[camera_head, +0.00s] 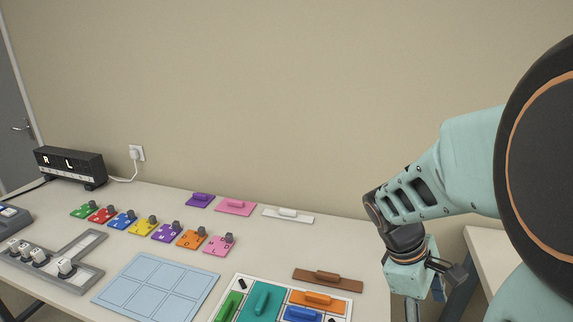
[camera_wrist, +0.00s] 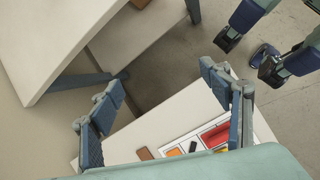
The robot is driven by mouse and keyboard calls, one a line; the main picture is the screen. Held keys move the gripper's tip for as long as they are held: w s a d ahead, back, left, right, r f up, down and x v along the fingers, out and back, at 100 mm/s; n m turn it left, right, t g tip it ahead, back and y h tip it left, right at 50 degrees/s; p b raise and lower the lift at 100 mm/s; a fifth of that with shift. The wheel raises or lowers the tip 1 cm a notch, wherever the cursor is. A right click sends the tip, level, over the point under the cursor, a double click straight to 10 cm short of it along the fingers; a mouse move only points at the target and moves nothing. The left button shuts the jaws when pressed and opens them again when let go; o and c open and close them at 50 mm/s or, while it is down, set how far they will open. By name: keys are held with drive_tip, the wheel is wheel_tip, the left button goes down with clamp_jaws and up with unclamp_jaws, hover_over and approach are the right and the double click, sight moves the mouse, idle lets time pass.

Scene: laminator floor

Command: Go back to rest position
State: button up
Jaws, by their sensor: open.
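My gripper (camera_wrist: 160,84) is open and empty in the wrist view, with its two fingers wide apart. Between and beyond the fingers are the floor and table edges, and nothing touches them. In the head view my gripper (camera_head: 425,288) hangs at the lower right, just off the right end of the long white table (camera_head: 365,240).
A framed board (camera_head: 346,299) with coloured pieces lies at the table's front right, a brown handled plate (camera_head: 328,280) behind it. A blue gridded mat (camera_head: 155,285), several coloured knobbed plates (camera_head: 165,232) and a black display box (camera_head: 70,166) lie further left. Another table (camera_head: 487,252) stands at right.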

drive_tip(key=s+d+r+m+h+p, duration=0.1)
drive_tip(key=s+d+r+m+h, duration=0.1)
drive_tip(key=s+d+r+m, duration=0.45)
drive_tip(key=w+a+r+m+t+y+p, duration=0.1)
drive_tip(key=a+r+t+y, duration=0.2)
drive_tip(key=a, duration=0.8)
drive_tip(key=a+r+m+t+y+p, duration=0.2)
drive_tip(key=a+r+t+y, duration=0.1)
drive_tip(key=a, duration=0.8)
wheel_tip(320, 180, up, 3)
drive_tip(key=shift+w+a+f+t+y, duration=0.1)
drive_tip(key=shift+w+a+t+y, duration=0.2)
drive_tip(key=shift+w+a+y, duration=0.15)
drive_tip(key=shift+d, duration=0.2)
